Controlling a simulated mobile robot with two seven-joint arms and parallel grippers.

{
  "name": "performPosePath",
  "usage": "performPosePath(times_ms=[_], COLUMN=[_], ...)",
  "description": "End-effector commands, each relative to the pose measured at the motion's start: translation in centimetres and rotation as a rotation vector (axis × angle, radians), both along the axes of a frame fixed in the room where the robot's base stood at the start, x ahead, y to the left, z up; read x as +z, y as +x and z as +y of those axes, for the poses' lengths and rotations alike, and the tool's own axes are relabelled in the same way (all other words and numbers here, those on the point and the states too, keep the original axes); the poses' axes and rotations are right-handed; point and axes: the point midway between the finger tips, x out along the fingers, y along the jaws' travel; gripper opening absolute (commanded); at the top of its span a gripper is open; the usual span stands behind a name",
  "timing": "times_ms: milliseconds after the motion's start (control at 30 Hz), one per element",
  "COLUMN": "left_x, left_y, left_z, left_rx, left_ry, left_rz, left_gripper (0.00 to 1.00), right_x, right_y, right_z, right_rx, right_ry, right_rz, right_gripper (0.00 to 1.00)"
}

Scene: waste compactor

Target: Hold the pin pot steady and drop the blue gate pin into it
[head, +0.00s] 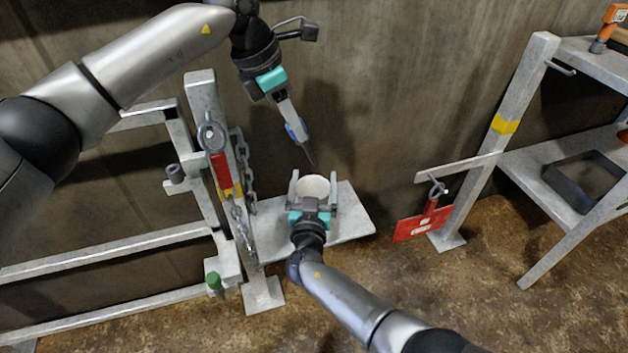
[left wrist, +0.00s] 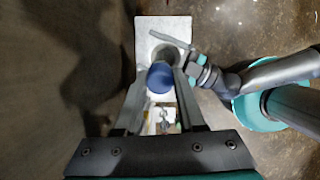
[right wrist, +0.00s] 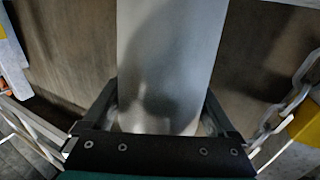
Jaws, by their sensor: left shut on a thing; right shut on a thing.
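The pin pot (head: 314,186) is a pale open cylinder standing upright on a grey shelf plate (head: 350,222). My right gripper (head: 313,193) is shut on it, one finger on each side; the pot wall fills the middle of the right wrist view (right wrist: 170,60). My left gripper (head: 296,128) is shut on the blue gate pin (head: 293,131), above the pot. The pin's thin dark shank points down toward the pot, its tip apart from and above the rim. In the left wrist view the blue head (left wrist: 160,78) sits between the fingers, hiding part of the pot.
A grey gate post (head: 203,95) with a ring, red tag and hanging chain (head: 249,175) stands left of the pot. A green-capped pin (head: 214,282) is low left. A red sign (head: 422,225) hangs right, beside a grey rack (head: 520,100). The wall is close behind.

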Motion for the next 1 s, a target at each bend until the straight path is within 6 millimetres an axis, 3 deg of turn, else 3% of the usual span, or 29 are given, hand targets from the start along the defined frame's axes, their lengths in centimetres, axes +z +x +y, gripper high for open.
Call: performPosePath(times_ms=[200, 400, 633, 1000], left_x=[-2.9, -4.1, -5.2, -9.3], left_y=[-0.7, -1.1, -1.2, -1.2], left_z=[-0.1, -0.2, -0.2, -0.2], left_rx=[0.246, 0.381, 0.420, 0.418], left_ry=[-0.001, -0.001, -0.001, -0.001], left_rz=[-0.001, 0.000, 0.001, 0.002], left_gripper=[0.00, 0.00, 0.00, 0.00], right_x=[-0.1, -0.1, -0.1, -0.1], right_y=[0.0, 0.0, 0.0, 0.0], right_z=[0.0, 0.0, 0.0, 0.0], right_rx=[0.000, 0.000, 0.000, 0.000], right_ry=[0.000, 0.000, 0.000, 0.000], right_rz=[0.002, 0.002, 0.002, 0.002], right_gripper=[0.38, 0.38, 0.38, 0.38])
